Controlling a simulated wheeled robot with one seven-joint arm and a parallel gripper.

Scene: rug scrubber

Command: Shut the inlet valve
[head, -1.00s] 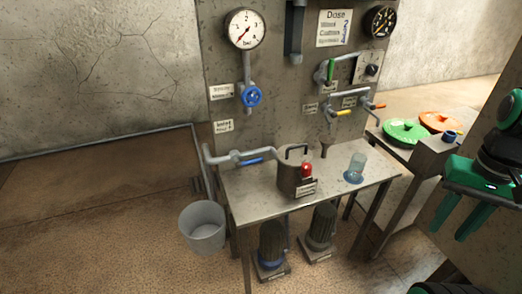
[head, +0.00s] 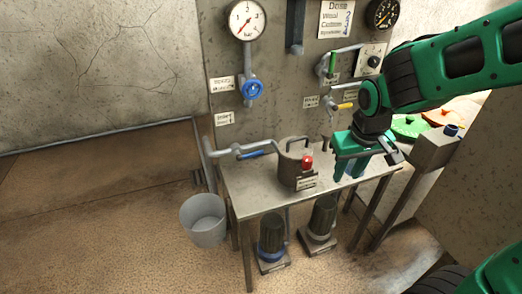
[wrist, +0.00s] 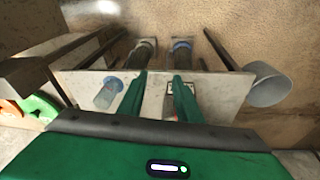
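The wall panel holds a blue round handwheel (head: 252,89) on the pipe below a pressure gauge (head: 246,20). Lower down, a pipe with a blue lever (head: 250,154) runs to the pot on the table.
The metal table (head: 258,200) carries a pot (head: 291,165) with a red part. A grey bucket (head: 204,220) stands left of it. A blue-lidded jar (wrist: 108,92) is near the fingers. Green (head: 331,64) and yellow (head: 345,106) levers sit on the panel. The space before the handwheel is clear.

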